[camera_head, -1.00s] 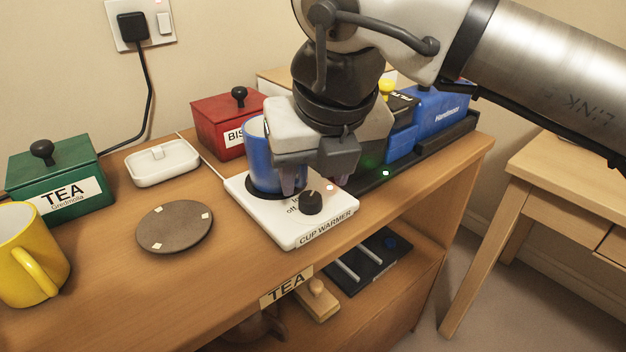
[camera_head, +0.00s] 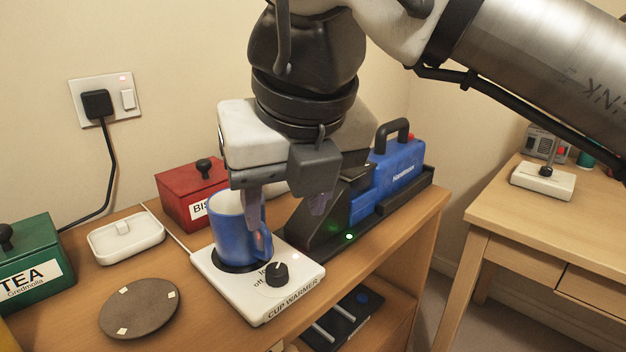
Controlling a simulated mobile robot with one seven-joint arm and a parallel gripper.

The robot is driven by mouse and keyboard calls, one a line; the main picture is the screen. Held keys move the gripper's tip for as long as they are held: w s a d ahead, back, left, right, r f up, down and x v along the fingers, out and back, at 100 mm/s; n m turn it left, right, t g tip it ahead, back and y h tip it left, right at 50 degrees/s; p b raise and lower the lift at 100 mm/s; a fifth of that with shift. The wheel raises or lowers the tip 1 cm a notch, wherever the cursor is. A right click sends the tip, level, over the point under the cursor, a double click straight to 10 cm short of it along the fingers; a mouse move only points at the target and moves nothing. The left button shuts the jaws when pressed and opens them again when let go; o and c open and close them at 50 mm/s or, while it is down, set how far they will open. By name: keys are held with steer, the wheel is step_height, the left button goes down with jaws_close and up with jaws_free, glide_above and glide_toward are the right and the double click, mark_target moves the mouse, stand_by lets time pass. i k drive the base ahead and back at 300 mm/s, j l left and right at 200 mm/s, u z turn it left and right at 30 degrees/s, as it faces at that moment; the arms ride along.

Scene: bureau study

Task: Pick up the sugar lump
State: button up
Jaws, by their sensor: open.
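My gripper (camera_head: 287,203) is open, pointing down above the cup warmer (camera_head: 206,278), with no object visible between its fingers. Its left finger overlaps the right rim of the blue mug (camera_head: 229,232) in the picture; I cannot tell whether they touch. I cannot single out the sugar lump for sure. Small pale square pieces (camera_head: 171,294) lie on the round brown disc (camera_head: 145,312) at the lower left. A small white block (camera_head: 123,226) also sits on the white dish (camera_head: 105,245); it may be part of the dish. The mug's inside is mostly hidden.
The red tin (camera_head: 180,205) stands behind the mug, and the green TEA tin (camera_head: 30,262) is at the left. A blue case (camera_head: 395,170) sits in a black dock (camera_head: 325,225) right of the warmer. The cabinet's front edge is close.

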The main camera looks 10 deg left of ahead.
mark_target(123, 228)
steer(key=k, duration=1)
